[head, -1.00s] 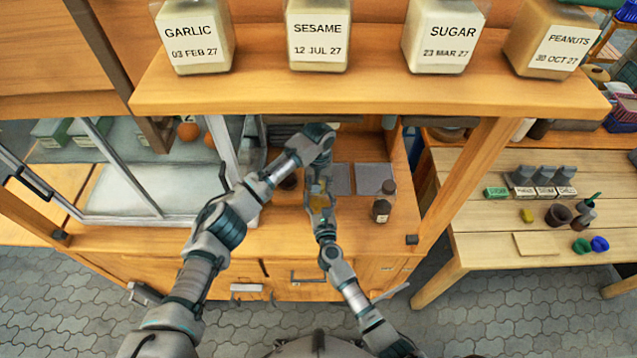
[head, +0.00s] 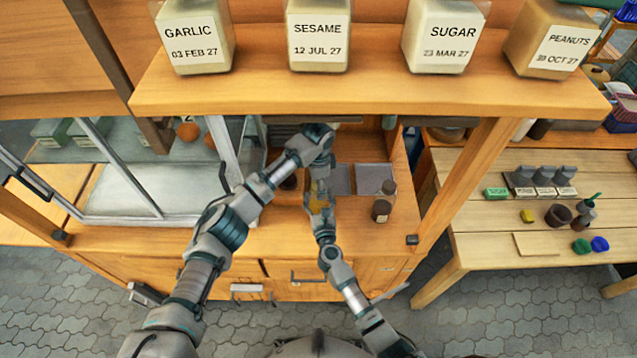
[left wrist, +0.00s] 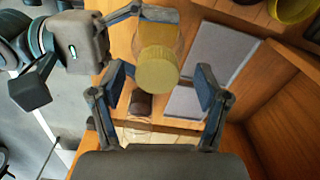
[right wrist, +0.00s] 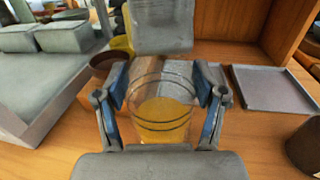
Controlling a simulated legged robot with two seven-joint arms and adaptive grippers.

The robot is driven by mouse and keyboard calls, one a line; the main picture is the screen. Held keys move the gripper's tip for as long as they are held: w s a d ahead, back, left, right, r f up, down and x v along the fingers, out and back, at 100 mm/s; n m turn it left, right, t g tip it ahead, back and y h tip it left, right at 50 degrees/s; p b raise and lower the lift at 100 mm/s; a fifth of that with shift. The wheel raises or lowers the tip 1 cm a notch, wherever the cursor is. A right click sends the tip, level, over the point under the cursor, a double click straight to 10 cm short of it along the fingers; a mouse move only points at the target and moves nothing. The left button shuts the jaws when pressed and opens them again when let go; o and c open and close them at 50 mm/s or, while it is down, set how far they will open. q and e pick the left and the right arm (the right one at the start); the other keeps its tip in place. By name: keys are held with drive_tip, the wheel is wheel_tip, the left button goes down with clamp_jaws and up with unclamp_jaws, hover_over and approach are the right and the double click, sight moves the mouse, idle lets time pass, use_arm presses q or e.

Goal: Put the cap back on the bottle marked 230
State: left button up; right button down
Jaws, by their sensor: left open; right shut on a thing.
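My right gripper (right wrist: 163,95) is shut on a clear ribbed bottle (right wrist: 150,82) with yellow-orange contents, held upright above the counter. It shows as a yellowish shape in the head view (head: 320,196). My left gripper (left wrist: 160,78) is open just above the bottle, reaching down from the left in the head view (head: 320,148). In the left wrist view, a round yellow end (left wrist: 157,70) lies between its fingers; I cannot tell whether this is a cap or the contents. No 230 mark is readable. A brown-capped bottle (head: 383,203) with a pale label stands on the counter at right.
Two grey trays (head: 375,178) lie behind the grippers. A brown bowl (right wrist: 104,66) stands left of the held bottle. A shelf (head: 370,88) with labelled jars crosses above, and a glass-fronted case (head: 125,190) stands at left. Bare counter shows at the front.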

drive_tip(key=shift+d, duration=0.1)
use_arm(q)
wheel_tip(320, 180, up, 12)
idle(0.5)
drive_tip(key=shift+w+f, duration=0.1)
use_arm(e)
unclamp_jaws()
drive_tip(key=s, duration=0.4)
drive_tip(key=s+d, duration=0.1)
drive_tip(key=s, duration=0.2)
drive_tip(key=s+d, duration=0.1)
drive_tip(key=s, duration=0.3)
drive_tip(key=shift+s, duration=0.35)
drive_tip(key=shift+f, duration=0.1)
